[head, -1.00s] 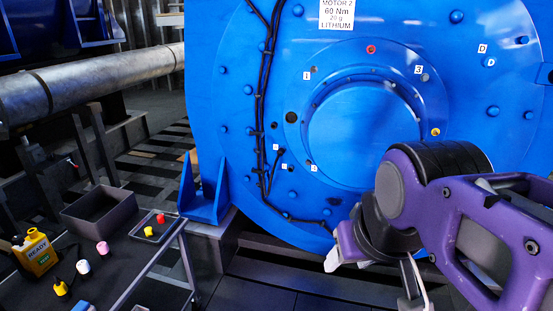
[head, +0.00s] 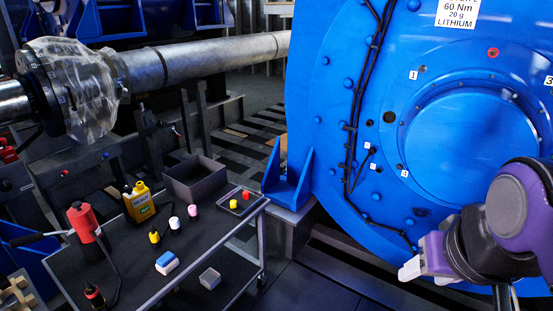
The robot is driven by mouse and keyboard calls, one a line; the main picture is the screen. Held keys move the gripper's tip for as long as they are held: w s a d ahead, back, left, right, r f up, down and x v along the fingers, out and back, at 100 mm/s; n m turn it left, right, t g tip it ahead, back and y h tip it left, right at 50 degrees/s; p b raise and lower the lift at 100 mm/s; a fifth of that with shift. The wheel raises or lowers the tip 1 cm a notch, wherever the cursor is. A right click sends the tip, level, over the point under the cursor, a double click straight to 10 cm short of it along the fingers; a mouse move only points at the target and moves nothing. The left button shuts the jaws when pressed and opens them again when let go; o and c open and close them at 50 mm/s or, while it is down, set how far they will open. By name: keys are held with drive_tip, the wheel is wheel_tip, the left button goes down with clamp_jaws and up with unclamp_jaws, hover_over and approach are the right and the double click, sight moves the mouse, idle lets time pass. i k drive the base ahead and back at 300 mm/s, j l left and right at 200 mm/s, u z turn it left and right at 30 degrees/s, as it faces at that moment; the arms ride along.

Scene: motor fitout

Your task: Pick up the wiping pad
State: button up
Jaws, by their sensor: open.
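A small block with a blue top and white lower part (head: 167,263), which looks like the wiping pad, lies on the dark top of the cart (head: 135,285) near its front middle. My gripper (head: 408,270) is at the right, in front of the big blue motor, well away from the pad. Its pale fingertips point left and look empty. The gap between them is hard to see from this angle.
The blue motor (head: 350,120) stands right of the cart.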

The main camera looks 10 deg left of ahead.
sight(168, 262)
drive_tip(key=u, duration=1.2)
